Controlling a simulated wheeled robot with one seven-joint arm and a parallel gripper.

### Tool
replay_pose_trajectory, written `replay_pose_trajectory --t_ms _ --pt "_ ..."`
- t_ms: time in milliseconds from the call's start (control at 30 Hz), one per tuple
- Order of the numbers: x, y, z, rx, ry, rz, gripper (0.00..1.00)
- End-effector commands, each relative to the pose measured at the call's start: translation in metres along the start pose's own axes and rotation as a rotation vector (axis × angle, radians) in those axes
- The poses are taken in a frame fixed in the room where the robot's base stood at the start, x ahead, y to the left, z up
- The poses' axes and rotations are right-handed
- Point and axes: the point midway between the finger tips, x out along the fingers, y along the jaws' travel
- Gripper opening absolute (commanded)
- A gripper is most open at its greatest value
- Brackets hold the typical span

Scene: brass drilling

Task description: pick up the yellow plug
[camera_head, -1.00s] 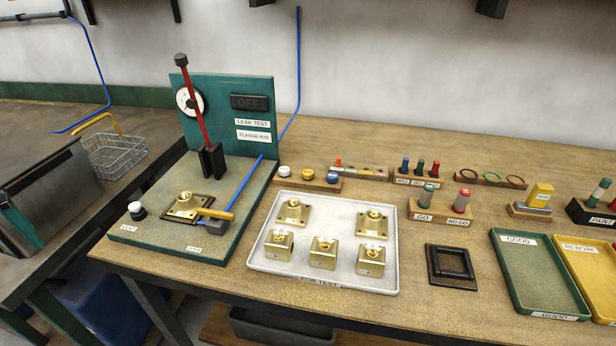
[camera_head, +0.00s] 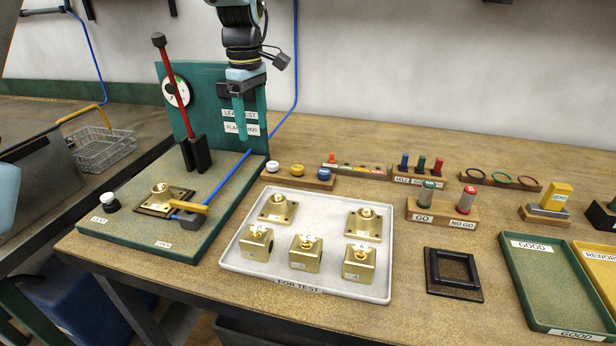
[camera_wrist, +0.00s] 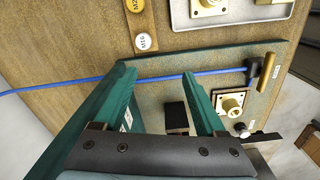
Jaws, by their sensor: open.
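The yellow plug (camera_head: 298,169) sits in the middle of a small wooden rack (camera_head: 322,183), between a white plug (camera_head: 273,168) on its left and a blue plug (camera_head: 323,174) on its right. In the wrist view the yellow plug (camera_wrist: 134,5) is cut by the top edge, marked M2 and a partly cut figure, with the white plug (camera_wrist: 143,42) marked M16 below it. My gripper (camera_head: 241,144) points down in front of the green test board, left of and above the rack. It is open and empty, and its fingers (camera_wrist: 157,72) spread apart in the wrist view.
A white tray (camera_head: 330,221) of brass parts lies in front. A ring-and-plug rack (camera_head: 353,171) stands behind right. A blue hose (camera_head: 295,60) hangs behind.

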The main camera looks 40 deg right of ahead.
Motion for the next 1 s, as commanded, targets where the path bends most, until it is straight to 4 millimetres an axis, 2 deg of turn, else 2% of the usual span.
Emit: replay_pose_trajectory --t_ms 33,100,233,367,600,833,1000 --pt "0.006 0.017 0.022 -0.005 0.002 -0.004 0.73" --pt "0.006 0.031 0.044 -0.025 0.002 -0.010 0.73" --pt "0.007 0.043 0.065 -0.047 0.002 -0.016 0.73" --pt "0.019 0.044 0.069 -0.052 0.002 -0.020 0.73" --pt "0.054 0.043 0.068 -0.052 0.002 -0.020 0.73" --pt "0.069 0.041 0.071 -0.051 0.002 -0.020 0.73" --pt "0.095 0.038 0.076 -0.051 0.002 -0.021 0.73"
